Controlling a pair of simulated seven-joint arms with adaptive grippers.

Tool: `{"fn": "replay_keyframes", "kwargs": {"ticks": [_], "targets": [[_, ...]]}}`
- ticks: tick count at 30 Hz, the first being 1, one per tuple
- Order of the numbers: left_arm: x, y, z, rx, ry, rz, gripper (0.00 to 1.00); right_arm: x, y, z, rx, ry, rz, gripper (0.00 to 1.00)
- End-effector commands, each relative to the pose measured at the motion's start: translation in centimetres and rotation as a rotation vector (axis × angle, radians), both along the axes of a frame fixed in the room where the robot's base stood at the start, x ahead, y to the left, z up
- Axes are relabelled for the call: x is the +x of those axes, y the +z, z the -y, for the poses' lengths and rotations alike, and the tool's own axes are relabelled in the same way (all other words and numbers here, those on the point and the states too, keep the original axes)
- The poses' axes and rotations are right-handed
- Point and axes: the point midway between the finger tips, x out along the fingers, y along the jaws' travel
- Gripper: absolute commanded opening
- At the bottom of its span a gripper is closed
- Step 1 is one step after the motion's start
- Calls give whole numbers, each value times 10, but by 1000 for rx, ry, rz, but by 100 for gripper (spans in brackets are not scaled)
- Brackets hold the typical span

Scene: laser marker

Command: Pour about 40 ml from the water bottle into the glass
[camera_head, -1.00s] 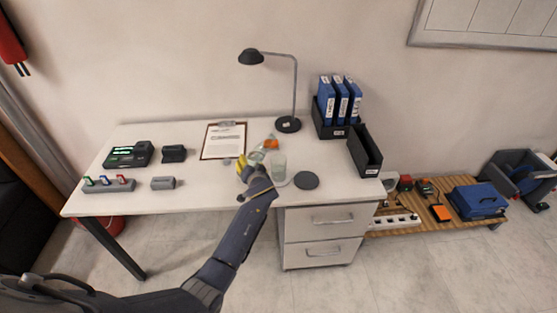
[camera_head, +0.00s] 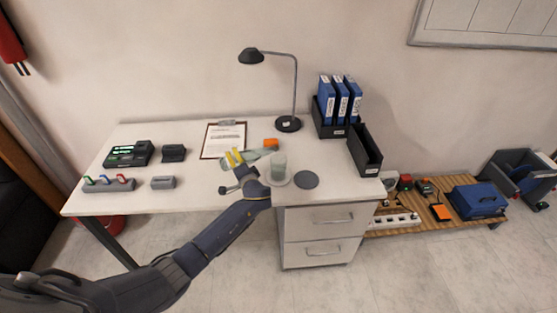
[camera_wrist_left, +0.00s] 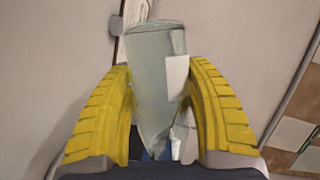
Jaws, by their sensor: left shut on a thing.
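The water bottle (camera_head: 262,154) is clear, pale green, and held strongly tilted above the desk, left of the glass. My left gripper (camera_head: 236,158) has yellow fingers closed around it. In the left wrist view the bottle (camera_wrist_left: 155,75) sits between both fingers (camera_wrist_left: 160,115), its wide flat end at the top and its tapered end toward the bottom. A white label shows on its side. The glass (camera_head: 279,161) stands upright on a pale round base (camera_head: 279,182), right of the gripper. The level in the glass is too small to read. My right gripper is out of view.
An orange object (camera_head: 271,143) is just behind the bottle. A dark round disc (camera_head: 307,180) lies right of the glass. A clipboard (camera_head: 222,140) lies behind the gripper, and a lamp (camera_head: 288,124) stands behind the glass. The left front desk has small devices; bare desk lies between.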

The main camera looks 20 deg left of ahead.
Motion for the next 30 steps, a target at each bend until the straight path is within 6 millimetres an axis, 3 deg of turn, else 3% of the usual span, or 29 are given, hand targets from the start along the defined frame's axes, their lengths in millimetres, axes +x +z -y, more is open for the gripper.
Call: {"fn": "replay_keyframes", "kwargs": {"ticks": [30], "targets": [[-2, 23, -7, 197, 1, -69, 4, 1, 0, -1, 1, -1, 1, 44]]}}
